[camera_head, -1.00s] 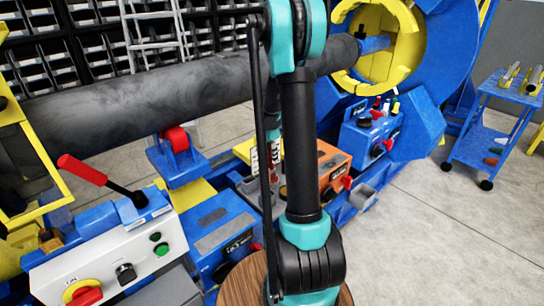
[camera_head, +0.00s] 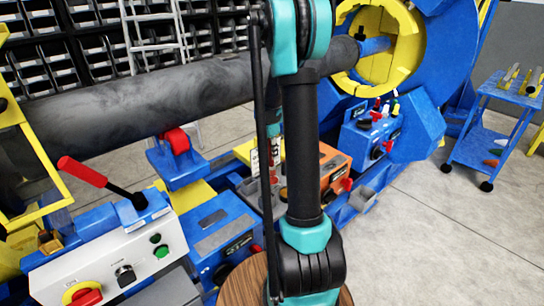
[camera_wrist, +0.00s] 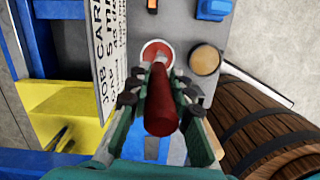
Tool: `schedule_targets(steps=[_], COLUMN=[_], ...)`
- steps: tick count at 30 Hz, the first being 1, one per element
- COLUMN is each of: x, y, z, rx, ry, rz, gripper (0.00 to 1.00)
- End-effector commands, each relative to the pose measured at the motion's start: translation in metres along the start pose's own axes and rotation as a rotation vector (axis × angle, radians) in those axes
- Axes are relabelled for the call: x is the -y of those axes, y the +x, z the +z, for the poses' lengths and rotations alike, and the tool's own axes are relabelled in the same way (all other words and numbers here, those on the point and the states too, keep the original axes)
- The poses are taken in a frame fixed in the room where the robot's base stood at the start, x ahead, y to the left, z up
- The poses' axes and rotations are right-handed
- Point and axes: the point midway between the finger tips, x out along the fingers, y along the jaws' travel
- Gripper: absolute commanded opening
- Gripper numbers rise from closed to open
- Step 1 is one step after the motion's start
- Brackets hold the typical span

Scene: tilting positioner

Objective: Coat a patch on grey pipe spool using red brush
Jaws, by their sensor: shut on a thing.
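The grey pipe spool (camera_head: 130,102) lies horizontally across the head view, its right end near the yellow chuck. In the wrist view my gripper (camera_wrist: 159,98) is shut on the red brush (camera_wrist: 161,115), with a finger on each side of its round red handle. The handle points towards the wrist camera. Its far end lines up with a red round spot (camera_wrist: 156,50) on a grey surface; I cannot tell whether they touch. The bristles are hidden. In the head view my gripper is largely hidden behind my arm, below the pipe.
A yellow round chuck (camera_head: 388,48) on a blue positioner stands at the right. A red roller support (camera_head: 176,142) sits under the pipe. An orange box (camera_head: 330,165) is close to my arm. In the wrist view there is a job card (camera_wrist: 108,60), a tan disc (camera_wrist: 205,60) and a wooden barrel (camera_wrist: 262,125).

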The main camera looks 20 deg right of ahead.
Motion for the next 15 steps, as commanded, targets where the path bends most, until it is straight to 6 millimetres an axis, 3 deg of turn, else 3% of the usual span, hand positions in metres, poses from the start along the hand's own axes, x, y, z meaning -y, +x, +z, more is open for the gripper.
schedule_targets(steps=[15], x=[0.000], y=[-0.037], z=[0.004], rx=[0.000], ry=[0.000], rz=[0.000], gripper=[0.00])
